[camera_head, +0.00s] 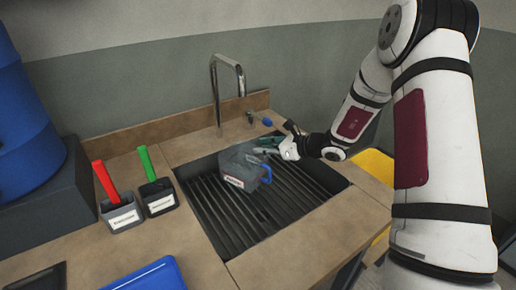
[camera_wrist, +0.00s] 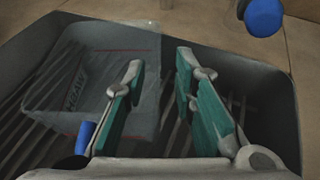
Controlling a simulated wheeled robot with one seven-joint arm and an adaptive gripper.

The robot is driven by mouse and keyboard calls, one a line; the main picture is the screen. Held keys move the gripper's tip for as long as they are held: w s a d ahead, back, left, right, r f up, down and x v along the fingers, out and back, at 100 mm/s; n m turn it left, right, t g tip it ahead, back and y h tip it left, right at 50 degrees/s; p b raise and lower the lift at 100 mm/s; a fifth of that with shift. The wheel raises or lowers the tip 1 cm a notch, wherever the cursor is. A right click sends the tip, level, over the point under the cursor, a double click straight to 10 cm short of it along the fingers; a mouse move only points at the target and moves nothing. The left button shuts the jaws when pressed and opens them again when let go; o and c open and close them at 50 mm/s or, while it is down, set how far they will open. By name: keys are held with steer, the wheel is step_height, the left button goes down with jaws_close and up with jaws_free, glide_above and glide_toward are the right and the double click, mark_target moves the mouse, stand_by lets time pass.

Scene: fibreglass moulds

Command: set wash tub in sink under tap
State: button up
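The wash tub (camera_head: 238,170) is a grey, see-through-looking box with a white label. It is inside the dark sink (camera_head: 205,215), towards its back, over the ribbed floor; I cannot tell if it rests flat. The bent metal tap (camera_head: 214,85) stands behind the sink, its spout above the tub area. My gripper (camera_head: 264,146) is at the tub's right side. In the wrist view the tub (camera_wrist: 85,85) is at the left, and my green-padded fingers (camera_wrist: 160,68) are apart, with the left finger over the tub and the right finger beyond its right edge.
A blue part (camera_head: 266,174) shows at the tub's right side. A blue knob (camera_head: 267,121) is behind the sink. A blue tray (camera_head: 148,275) lies in front. The sink's front right is clear.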

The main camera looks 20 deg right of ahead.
steer(key=v, duration=0.9)
steer(key=s+a+r+n+g, duration=0.4)
steer(key=s+a+r+n, duration=0.25)
steer(key=s+n, duration=0.2)
steer(key=s+a+r+n+g, duration=0.3)
steer(key=s+a+r+n, duration=0.35)
steer(key=s, duration=0.25)
steer(key=s+d+r+n+h, duration=0.1)
steer(key=s+d+n+h, duration=0.2)
steer(key=s+n, duration=0.3)
steer(key=s+d+n+h, duration=0.3)
steer(key=s+n+h, duration=0.2)
steer(key=s, duration=0.8)
steer(key=shift+s+r+n+h, duration=0.25)
steer(key=shift+r+n+h, duration=0.15)
steer(key=shift+n, duration=0.5)
